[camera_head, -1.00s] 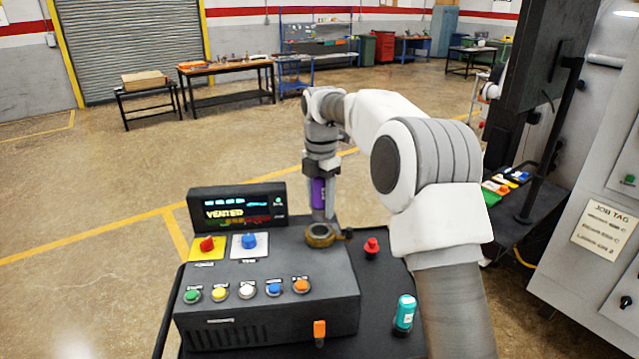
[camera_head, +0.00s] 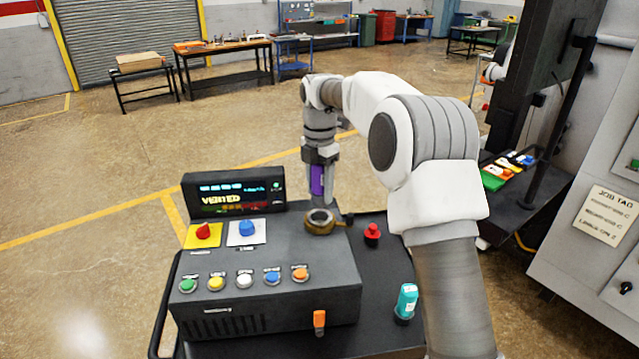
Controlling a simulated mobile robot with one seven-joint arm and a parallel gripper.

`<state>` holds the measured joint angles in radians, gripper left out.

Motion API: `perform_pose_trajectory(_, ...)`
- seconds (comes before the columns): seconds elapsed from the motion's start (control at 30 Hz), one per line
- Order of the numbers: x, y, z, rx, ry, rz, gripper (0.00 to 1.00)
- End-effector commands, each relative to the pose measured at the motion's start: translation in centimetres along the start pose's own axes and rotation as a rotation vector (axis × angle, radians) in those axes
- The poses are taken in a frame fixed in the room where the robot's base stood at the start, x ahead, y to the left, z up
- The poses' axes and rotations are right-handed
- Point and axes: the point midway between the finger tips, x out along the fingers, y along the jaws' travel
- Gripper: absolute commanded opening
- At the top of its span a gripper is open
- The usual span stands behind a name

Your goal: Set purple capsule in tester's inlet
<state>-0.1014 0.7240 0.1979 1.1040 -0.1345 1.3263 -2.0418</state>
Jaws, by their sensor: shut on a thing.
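The purple capsule (camera_head: 317,181) is upright in my gripper (camera_head: 320,170), which is shut on it. The gripper points down, and part of the capsule is hidden by the jaws. The tester (camera_head: 260,309) is a dark box with a lit display (camera_head: 234,196) reading "VENTED". Its inlet is a brass ring (camera_head: 320,222) on the top right of the box. The capsule is over or just behind the ring; its lower end looks close to the ring, and I cannot tell whether it touches.
A red knob (camera_head: 372,232) and a teal capsule (camera_head: 406,301) stand on the cart right of the tester. Red and blue knobs and several coloured buttons are on the tester. An orange lever (camera_head: 319,320) is on its front. A grey cabinet (camera_head: 600,200) stands at the right.

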Motion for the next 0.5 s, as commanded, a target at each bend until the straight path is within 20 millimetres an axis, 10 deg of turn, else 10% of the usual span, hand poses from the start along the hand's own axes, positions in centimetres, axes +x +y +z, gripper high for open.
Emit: perform_pose_trajectory(0.5, 3.4, 0.0, 0.0, -0.001, -0.001, 0.002, 0.00)
